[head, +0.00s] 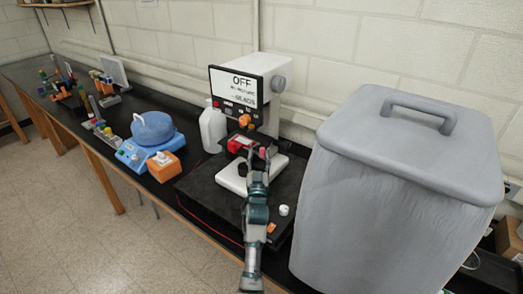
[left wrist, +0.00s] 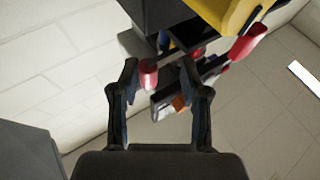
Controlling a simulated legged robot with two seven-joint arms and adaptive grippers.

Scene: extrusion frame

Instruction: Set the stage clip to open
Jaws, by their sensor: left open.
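The microscope (head: 246,90) stands against the wall on the black bench, with a screen reading "OFF" on its front. A red part with a pale face (head: 240,143) shows at its stage, above the white base. My left gripper (head: 262,152) reaches up to the right side of the stage. In the left wrist view the gripper (left wrist: 168,75) is open. A red-tipped lever (left wrist: 148,75), which looks like the stage clip, lies between the fingers, near the left one. A second red tip (left wrist: 247,42) shows to the right. I cannot tell whether a finger touches the lever or how the clip is set.
A large grey lidded bin (head: 385,190) stands close on the right. A white bottle (head: 212,128), a blue-topped device (head: 152,130) and an orange box (head: 164,166) are to the left. A small white cap (head: 284,210) lies on the black slab right of my arm.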

